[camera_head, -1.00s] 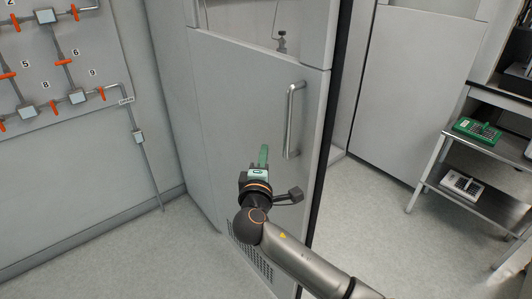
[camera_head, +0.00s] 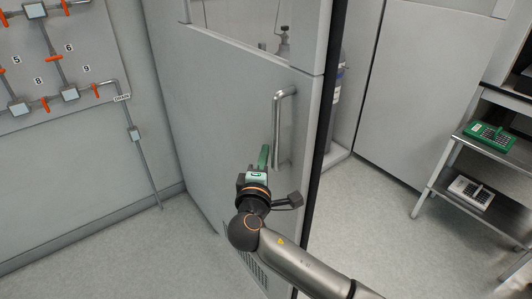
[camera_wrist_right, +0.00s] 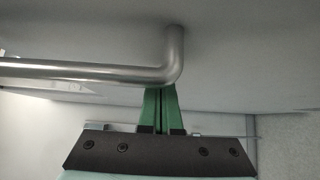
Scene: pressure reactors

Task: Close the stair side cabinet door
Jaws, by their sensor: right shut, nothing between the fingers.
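The grey cabinet door (camera_head: 235,110) stands open in the middle of the head view, with a window in its upper part. Its silver bar handle (camera_head: 279,130) is upright near the door's free edge. My right gripper (camera_head: 264,156), with green fingers, is shut and empty in front of the door, close to the handle's lower end. In the right wrist view, the shut fingertips (camera_wrist_right: 160,90) reach up to the bent end of the handle (camera_wrist_right: 100,73); I cannot tell whether they touch it. My left gripper is not in view.
A wall panel (camera_head: 60,60) with pipes and orange valves is at left. Behind the door edge stands a gas cylinder (camera_head: 337,85). At right, a metal shelf (camera_head: 445,180) holds a green device (camera_head: 490,135) and a white device (camera_head: 471,192). The floor between is clear.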

